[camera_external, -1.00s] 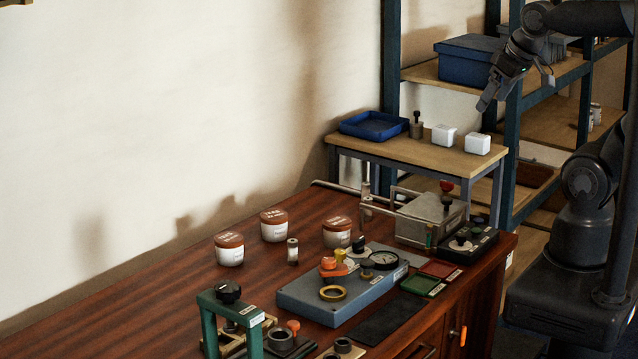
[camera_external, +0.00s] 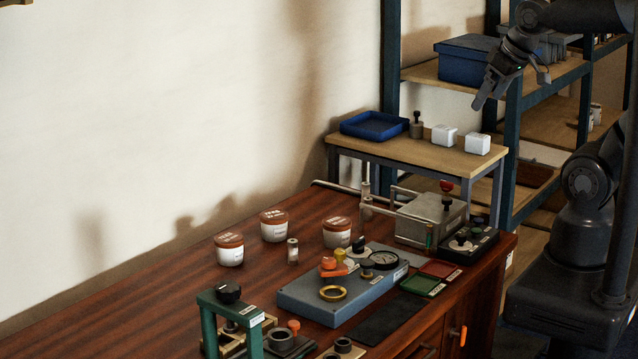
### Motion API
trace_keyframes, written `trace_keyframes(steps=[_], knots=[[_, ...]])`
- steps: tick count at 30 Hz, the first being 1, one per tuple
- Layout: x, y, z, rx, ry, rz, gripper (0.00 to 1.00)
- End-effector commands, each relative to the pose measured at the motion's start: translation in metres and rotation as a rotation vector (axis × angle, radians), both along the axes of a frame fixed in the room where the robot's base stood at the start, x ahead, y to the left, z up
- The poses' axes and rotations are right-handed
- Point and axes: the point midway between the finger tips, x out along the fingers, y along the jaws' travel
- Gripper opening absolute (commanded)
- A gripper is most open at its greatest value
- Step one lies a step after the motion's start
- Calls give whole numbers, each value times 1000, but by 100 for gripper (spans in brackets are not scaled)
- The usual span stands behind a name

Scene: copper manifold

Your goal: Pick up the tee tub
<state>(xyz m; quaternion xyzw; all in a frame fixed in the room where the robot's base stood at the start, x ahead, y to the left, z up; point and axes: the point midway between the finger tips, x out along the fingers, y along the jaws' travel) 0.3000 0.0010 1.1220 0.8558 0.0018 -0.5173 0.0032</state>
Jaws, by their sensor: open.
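Two small white tubs stand on the wooden side table: one left (camera_external: 444,136) and one right (camera_external: 477,144). Their labels are too small to read, so I cannot tell which is the tee tub. Three round white jars with brown lids stand on the red-brown bench: left (camera_external: 230,250), middle (camera_external: 274,226) and right (camera_external: 337,233). Their print is also unreadable. My gripper (camera_external: 512,90) is open and empty, with its fingers apart. It appears above the side table, up and right of the white tubs in the picture, touching neither.
The side table (camera_external: 400,150) also holds a blue tray (camera_external: 375,126) and a small dark weight-like piece (camera_external: 416,125). A shelf rack with a blue box (camera_external: 468,60) stands behind my gripper. The bench carries a grey fixture plate (camera_external: 310,300), a metal box (camera_external: 432,218) and a green frame (camera_external: 228,310).

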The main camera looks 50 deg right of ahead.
Motion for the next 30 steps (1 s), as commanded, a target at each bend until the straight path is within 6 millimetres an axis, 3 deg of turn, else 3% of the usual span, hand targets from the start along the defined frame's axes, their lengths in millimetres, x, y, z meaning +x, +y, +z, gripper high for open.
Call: trace_keyframes(steps=[8,17,23,30], knots=[[68,6,-6,-21,66,43,89],[152,15,-36,-39,136,99,89],[205,23,-72,-46,182,136,89],[263,34,-131,-49,238,182,89]])
